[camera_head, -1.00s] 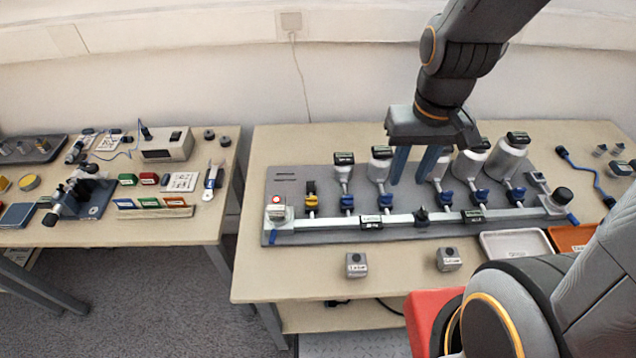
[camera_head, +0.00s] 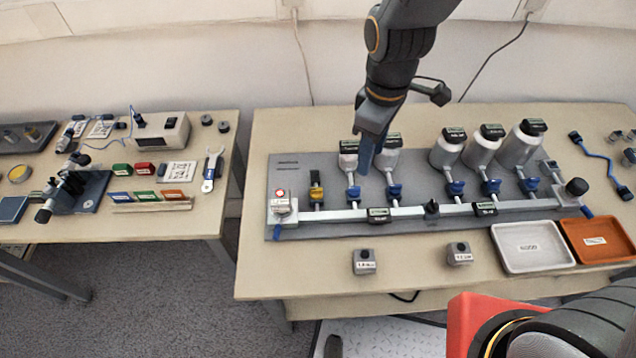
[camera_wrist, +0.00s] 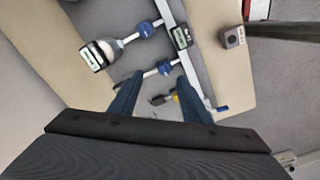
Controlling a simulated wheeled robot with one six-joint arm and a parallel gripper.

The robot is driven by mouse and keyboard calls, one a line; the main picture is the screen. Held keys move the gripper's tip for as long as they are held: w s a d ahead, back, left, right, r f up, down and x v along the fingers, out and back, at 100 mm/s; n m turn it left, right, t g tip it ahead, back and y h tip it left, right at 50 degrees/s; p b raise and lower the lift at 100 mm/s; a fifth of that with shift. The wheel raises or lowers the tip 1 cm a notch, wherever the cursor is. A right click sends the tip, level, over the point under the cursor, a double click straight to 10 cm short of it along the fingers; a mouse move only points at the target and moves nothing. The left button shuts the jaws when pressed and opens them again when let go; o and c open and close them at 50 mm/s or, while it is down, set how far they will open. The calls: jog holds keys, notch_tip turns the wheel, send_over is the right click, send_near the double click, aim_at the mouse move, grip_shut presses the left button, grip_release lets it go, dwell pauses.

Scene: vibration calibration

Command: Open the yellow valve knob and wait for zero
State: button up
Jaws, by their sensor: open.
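The yellow valve knob (camera_head: 316,192) sits on the left end of the manifold, beside the red-topped gauge (camera_head: 280,201). In the wrist view the yellow knob (camera_wrist: 175,95) is small and partly hidden near the right finger. My gripper (camera_head: 366,155) hangs above the board, to the right of the yellow knob and in front of the leftmost canisters. It also shows in the wrist view (camera_wrist: 160,90), where its two blue fingers are apart with nothing held between them. The gauge reading is too small to make out.
Several blue valve knobs (camera_head: 394,190) and grey canisters (camera_head: 448,150) line the grey board (camera_head: 420,170) to the right. Two small grey blocks, one at the left (camera_head: 364,262), stand in front. A white tray (camera_head: 531,270) and an orange tray (camera_head: 618,262) lie front right.

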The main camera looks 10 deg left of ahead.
aim_at(316, 189)
jog(key=s+a+f+n, duration=0.1)
jog(key=a+n, duration=0.1)
jog(key=a, duration=0.1)
jog(key=s+a+f+n, duration=0.1)
jog(key=a+n, duration=0.1)
jog(key=a, duration=0.2)
jog(key=s+a+f+n, duration=0.1)
jog(key=a+n, duration=0.1)
jog(key=a, duration=0.1)
jog(key=shift+s+a+n, duration=0.1)
jog(key=shift+a+n, duration=0.05)
jog(key=shift+n, duration=0.15)
jog(key=shift+s+a+f, duration=0.1)
jog(key=shift+a+f, duration=0.1)
jog(key=shift+f, duration=0.05)
jog(key=shift+f+p, duration=0.75)
jog(key=shift+f, duration=3.05)
jog(key=c, duration=1)
jog(key=shift+c, duration=0.2)
